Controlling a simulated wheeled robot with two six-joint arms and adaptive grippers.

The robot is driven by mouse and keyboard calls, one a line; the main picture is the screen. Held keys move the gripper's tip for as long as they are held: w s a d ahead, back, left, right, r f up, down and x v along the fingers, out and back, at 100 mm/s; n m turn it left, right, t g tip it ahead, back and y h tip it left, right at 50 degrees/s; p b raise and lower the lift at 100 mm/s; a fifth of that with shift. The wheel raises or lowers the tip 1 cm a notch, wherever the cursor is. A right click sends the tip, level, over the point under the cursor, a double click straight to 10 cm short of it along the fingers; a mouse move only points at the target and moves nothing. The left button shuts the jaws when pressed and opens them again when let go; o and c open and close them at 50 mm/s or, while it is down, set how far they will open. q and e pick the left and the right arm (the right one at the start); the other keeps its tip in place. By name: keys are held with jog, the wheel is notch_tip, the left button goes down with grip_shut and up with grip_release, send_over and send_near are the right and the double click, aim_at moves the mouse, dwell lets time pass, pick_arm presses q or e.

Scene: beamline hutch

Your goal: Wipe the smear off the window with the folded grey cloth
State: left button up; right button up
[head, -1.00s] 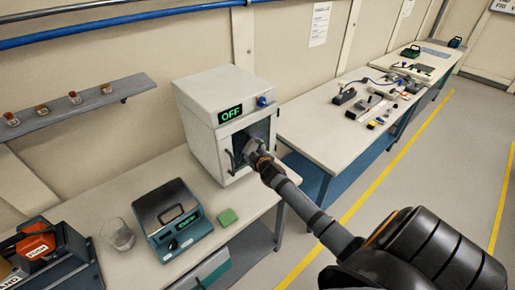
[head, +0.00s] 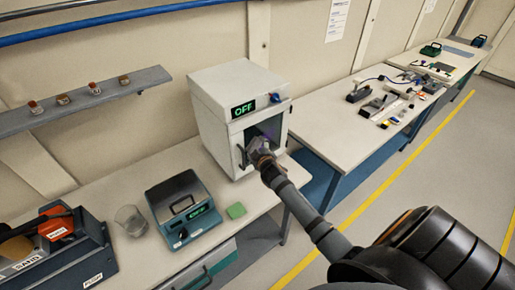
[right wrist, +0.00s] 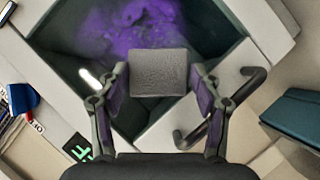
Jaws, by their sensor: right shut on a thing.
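The grey-white cabinet (head: 218,120) has a dark window (head: 272,128) in its front door; the pane also shows in the right wrist view (right wrist: 212,32). A purple smear (right wrist: 125,28) spreads over part of the pane, in the upper middle of the right wrist view. My right gripper (head: 262,154) is in front of the lower part of the window. It is shut on the folded grey cloth (right wrist: 158,72), which sits between both fingers and overlaps the smear's lower edge in the right wrist view. I cannot tell whether the cloth touches the pane. My left gripper is not in view.
The door has a dark handle (right wrist: 225,108) close to the right gripper's fingers. A second bench (head: 335,130) with tools lies to the right.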

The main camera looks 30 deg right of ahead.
aim_at(277, 130)
jog(key=shift+r, duration=0.8)
pick_arm(q)
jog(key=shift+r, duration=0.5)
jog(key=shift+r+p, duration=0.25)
jog(key=shift+p, duration=0.1)
pick_arm(e)
jog(key=shift+w+d+f, duration=0.1)
jog(key=shift+w+d, duration=0.1)
jog(key=shift+d, duration=1.8)
jog(key=shift+d, duration=0.6)
jog(key=shift+w+d+f, duration=0.1)
jog(key=shift+d, duration=1.4)
jog(key=shift+w+d+p, duration=0.15)
jog(key=shift+d+p, duration=0.15)
jog(key=shift+d, duration=0.75)
jog(key=shift+w+d, duration=0.1)
jog(key=shift+d, duration=0.7)
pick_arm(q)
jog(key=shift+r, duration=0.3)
